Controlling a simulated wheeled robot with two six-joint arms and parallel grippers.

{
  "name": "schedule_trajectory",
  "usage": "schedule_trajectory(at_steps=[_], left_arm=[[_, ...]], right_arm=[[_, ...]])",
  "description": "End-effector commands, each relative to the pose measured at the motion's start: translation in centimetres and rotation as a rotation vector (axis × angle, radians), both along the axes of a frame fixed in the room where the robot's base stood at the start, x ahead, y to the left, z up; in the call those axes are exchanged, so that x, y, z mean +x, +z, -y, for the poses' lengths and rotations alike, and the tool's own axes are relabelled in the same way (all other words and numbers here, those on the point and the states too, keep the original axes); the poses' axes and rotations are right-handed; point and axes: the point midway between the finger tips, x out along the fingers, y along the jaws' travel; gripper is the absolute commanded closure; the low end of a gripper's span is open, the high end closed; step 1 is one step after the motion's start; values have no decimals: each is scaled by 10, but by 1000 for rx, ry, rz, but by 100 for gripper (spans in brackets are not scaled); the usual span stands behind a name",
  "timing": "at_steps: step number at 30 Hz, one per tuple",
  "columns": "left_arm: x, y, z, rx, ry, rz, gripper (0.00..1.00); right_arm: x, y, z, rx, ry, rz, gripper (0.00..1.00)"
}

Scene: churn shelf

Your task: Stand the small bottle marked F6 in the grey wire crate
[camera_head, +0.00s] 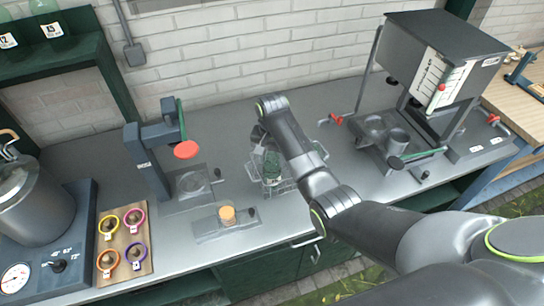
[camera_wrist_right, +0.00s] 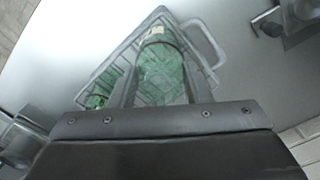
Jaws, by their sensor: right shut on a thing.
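My right gripper (camera_head: 262,137) is over the grey wire crate (camera_head: 284,188) on the counter. In the right wrist view its fingers (camera_wrist_right: 160,58) are shut on a green glass bottle (camera_wrist_right: 160,78), one on each side. The crate's rim (camera_wrist_right: 103,68) surrounds this bottle in that view. A green bottle (camera_head: 271,166) shows within the crate's outline in the head view. Another piece of green glass (camera_wrist_right: 99,101) is at the lower left inside the crate. I cannot read any F6 mark, nor tell whether the held bottle touches the crate floor. My left gripper is out of view.
A dark stand with a red disc (camera_head: 186,149) is left of the crate. A plate with an orange cylinder (camera_head: 228,214) lies in front. A large machine (camera_head: 440,70) stands at right. Green bottles (camera_head: 52,29) stand on the shelf at upper left.

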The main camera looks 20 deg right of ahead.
Motion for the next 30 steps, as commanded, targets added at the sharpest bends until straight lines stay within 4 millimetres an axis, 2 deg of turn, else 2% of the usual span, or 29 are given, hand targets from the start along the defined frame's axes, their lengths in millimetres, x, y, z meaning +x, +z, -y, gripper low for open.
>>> schedule_trajectory(at_steps=[9, 30], left_arm=[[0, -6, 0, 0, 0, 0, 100], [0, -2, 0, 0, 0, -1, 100]], right_arm=[[0, -17, 0, 0, 0, 0, 96], [0, -24, 0, 0, 0, 0, 96]])
